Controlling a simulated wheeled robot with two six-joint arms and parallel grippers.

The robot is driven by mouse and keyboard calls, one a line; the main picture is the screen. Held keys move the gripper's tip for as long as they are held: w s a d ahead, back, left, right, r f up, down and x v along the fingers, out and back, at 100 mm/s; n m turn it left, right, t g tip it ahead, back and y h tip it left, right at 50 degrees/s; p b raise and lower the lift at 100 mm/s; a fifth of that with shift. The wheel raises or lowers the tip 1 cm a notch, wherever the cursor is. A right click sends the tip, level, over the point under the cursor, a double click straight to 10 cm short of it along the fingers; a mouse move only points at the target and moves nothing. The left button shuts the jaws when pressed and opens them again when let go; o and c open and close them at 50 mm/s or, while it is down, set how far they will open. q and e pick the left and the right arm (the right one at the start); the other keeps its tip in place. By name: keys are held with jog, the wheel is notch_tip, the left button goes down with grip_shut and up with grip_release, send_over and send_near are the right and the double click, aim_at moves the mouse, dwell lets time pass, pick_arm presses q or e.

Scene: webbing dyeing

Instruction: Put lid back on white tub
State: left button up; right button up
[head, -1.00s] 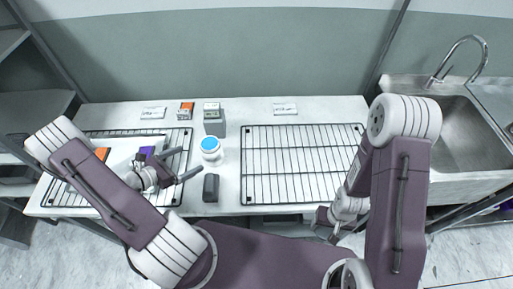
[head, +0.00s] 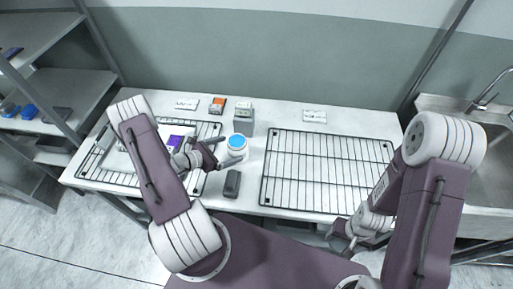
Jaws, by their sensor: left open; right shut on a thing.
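The white tub (head: 237,155) stands on the table left of the right-hand wire rack. Its round top shows blue inside a white rim; I cannot tell whether this is a lid or the contents. My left gripper (head: 224,151) is open, its fingers pointing right at the tub's left side. I cannot tell whether they touch it. My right gripper (head: 341,236) is low at the table's front edge, far from the tub. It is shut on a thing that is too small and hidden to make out. No separate lid can be made out.
An empty wire rack (head: 325,150) fills the table's right part. A dark block (head: 232,184) stands just in front of the tub, and a grey box (head: 244,117) and an orange box (head: 217,105) stand behind. A left rack bears a white tray with a purple item (head: 175,142).

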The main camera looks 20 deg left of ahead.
aim_at(237, 140)
pick_arm(q)
jog(key=p+x, duration=0.1)
jog(key=x, duration=0.3)
jog(key=shift+f, duration=0.15)
pick_arm(e)
jog(key=shift+r, duration=0.8)
pick_arm(q)
jog(key=shift+w+d+f, duration=0.25)
jog(key=shift+w, duration=0.15)
pick_arm(e)
jog(key=shift+w, duration=0.1)
pick_arm(q)
jog(key=c, duration=2.1)
jog(key=shift+r, duration=0.15)
jog(key=shift+c, duration=0.2)
